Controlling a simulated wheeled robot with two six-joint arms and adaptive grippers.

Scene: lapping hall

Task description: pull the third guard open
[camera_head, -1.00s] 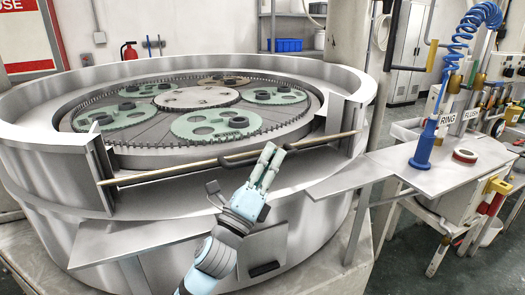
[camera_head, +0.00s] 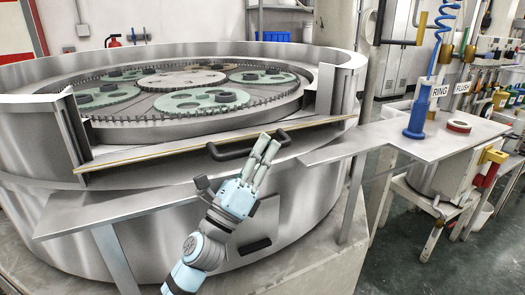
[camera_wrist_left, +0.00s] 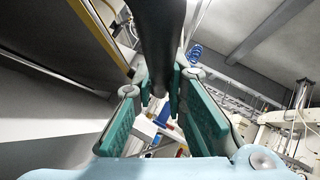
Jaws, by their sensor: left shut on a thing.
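The front guard (camera_head: 150,157) is a long metal panel with a thin brass-coloured upper edge, set across the opening in the round machine's rim. Its black bar handle (camera_head: 225,154) stands out near the middle. My left gripper (camera_head: 267,147) is shut on the right part of this handle. In the left wrist view the dark handle (camera_wrist_left: 158,30) runs between the green-padded fingers (camera_wrist_left: 158,95), and the guard's yellowish edge (camera_wrist_left: 97,32) shows beside it. I cannot tell the guard's number, and the fingers hide part of the handle. My right gripper is out of view.
The machine's steel rim (camera_head: 30,85) encloses a plate with several green toothed discs (camera_head: 205,100). A metal shelf (camera_head: 120,207) juts out below the guard.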

